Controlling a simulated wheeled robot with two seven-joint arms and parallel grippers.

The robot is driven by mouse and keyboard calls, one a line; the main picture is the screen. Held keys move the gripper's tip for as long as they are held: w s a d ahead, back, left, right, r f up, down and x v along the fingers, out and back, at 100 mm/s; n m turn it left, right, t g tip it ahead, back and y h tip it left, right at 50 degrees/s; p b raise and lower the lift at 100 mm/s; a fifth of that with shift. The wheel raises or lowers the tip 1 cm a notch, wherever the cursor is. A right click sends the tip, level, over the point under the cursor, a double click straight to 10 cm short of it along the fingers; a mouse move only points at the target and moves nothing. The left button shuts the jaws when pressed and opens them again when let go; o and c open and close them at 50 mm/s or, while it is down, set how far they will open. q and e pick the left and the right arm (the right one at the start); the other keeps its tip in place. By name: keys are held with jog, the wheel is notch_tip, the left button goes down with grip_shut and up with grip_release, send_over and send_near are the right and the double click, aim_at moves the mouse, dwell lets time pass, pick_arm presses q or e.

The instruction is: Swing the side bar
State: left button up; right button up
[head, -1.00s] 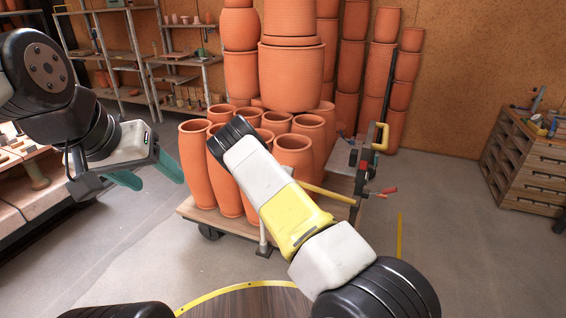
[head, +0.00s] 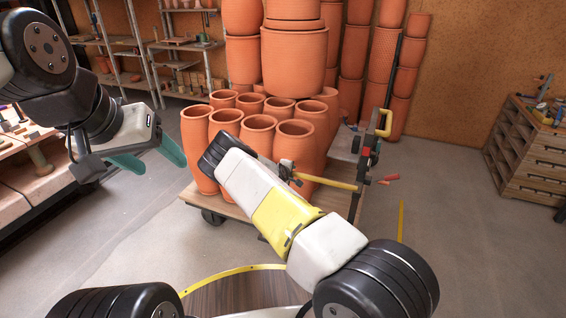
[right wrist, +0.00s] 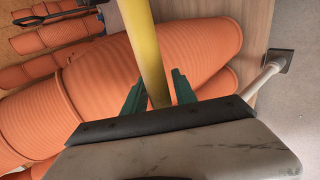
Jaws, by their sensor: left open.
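The yellow side bar (head: 328,182) shows in the head view at the front right of a pot-laden cart, partly hidden by my right arm. In the right wrist view the bar (right wrist: 148,50) runs down between the green fingers of my right gripper (right wrist: 158,80). The fingers lie close along both its sides; whether they press on it is unclear. The right fingers are not clearly visible in the head view. My left gripper (head: 152,160) is open and empty, left of the cart, away from the bar.
Tall terracotta pots (head: 294,140) crowd the wooden cart deck (head: 238,211), with larger pots stacked behind. A drawer cabinet (head: 530,155) stands far right. The floor between is clear.

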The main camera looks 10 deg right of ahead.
jog(key=shift+o, duration=0.4)
jog(key=shift+r, duration=0.15)
jog(key=s+d+r+m+t+y, duration=0.1)
jog(key=d+r+m+y, duration=0.1)
jog(key=r, duration=0.6)
jog(key=s+d+r+m+t+y, duration=0.1)
jog(key=r+m+t, duration=0.1)
jog(key=r, duration=0.6)
jog(key=s+d+r+m+t+y, duration=0.2)
jog(key=s+d+r, duration=0.3)
jog(key=d+r, duration=0.4)
jog(key=shift+s+d+r+m+t, duration=0.2)
jog(key=shift+s+r+m+t, duration=0.1)
jog(key=shift+r+m, duration=0.45)
jog(key=v, duration=0.8)
jog(key=shift+s+r, duration=0.15)
jog(key=shift+s, duration=0.25)
